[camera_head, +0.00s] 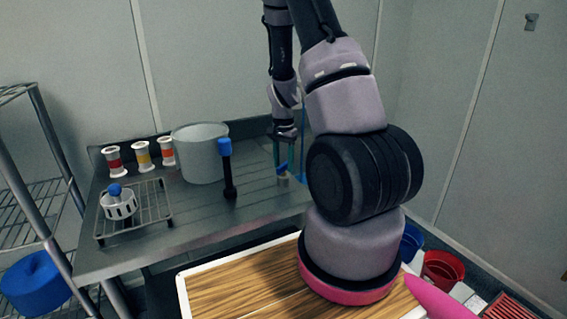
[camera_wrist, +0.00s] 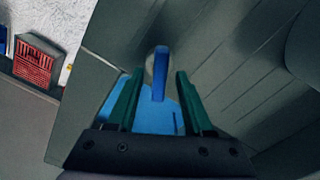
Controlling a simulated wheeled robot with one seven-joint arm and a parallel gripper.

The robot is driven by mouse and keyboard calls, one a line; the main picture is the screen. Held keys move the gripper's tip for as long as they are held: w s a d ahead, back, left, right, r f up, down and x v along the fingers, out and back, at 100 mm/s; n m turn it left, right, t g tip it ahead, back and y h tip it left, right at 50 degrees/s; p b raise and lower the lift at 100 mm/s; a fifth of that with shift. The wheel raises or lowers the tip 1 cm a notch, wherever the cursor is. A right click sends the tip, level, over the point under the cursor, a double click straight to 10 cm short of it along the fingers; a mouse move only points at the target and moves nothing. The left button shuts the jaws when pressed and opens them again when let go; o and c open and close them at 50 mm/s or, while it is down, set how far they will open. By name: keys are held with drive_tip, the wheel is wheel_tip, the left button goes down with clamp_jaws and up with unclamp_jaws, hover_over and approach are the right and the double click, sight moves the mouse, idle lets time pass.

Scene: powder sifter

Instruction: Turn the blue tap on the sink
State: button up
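The blue tap handle (camera_wrist: 160,75) shows in the wrist view as a narrow upright bar between my gripper's two green fingers, with a gap on each side. A pale round part sits behind its upper end. In the head view a small blue piece with a tan base (camera_head: 283,181) shows just below my fingertips and may be the same tap. My gripper (camera_head: 284,160) is open and points down there; its fingers also frame the handle in the wrist view (camera_wrist: 160,82). Contact with the handle is not visible. A light blue surface (camera_wrist: 150,118) lies beyond the fingers. My arm hides the right part of the sink.
On the grey metal counter (camera_head: 200,222) stand a white pot (camera_head: 200,153), a black post with a blue top (camera_head: 228,170), a wire rack (camera_head: 150,205) and several spools (camera_head: 140,157). A wooden board (camera_head: 240,288) lies in front. Red and blue containers (camera_head: 443,268) sit right.

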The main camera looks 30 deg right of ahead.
wheel_tip(320, 180, up, 11)
idle(0.6)
drive_tip(key=shift+f, duration=0.15)
wheel_tip(320, 180, up, 16)
drive_tip(key=n+t+y, duration=0.2)
drive_tip(key=n+t, duration=0.1)
hover_over(283, 164)
drive_tip(key=s+a, duration=0.7)
drive_tip(key=s+a+r+n+t, duration=0.2)
drive_tip(key=s+a+r, duration=0.1)
drive_tip(key=s, duration=0.3)
drive_tip(key=s+a+r+n+t, duration=0.2)
drive_tip(key=s+a+r, duration=0.1)
drive_tip(key=s+r, duration=0.3)
drive_tip(key=shift+s, duration=0.5)
drive_tip(key=shift+w, duration=0.15)
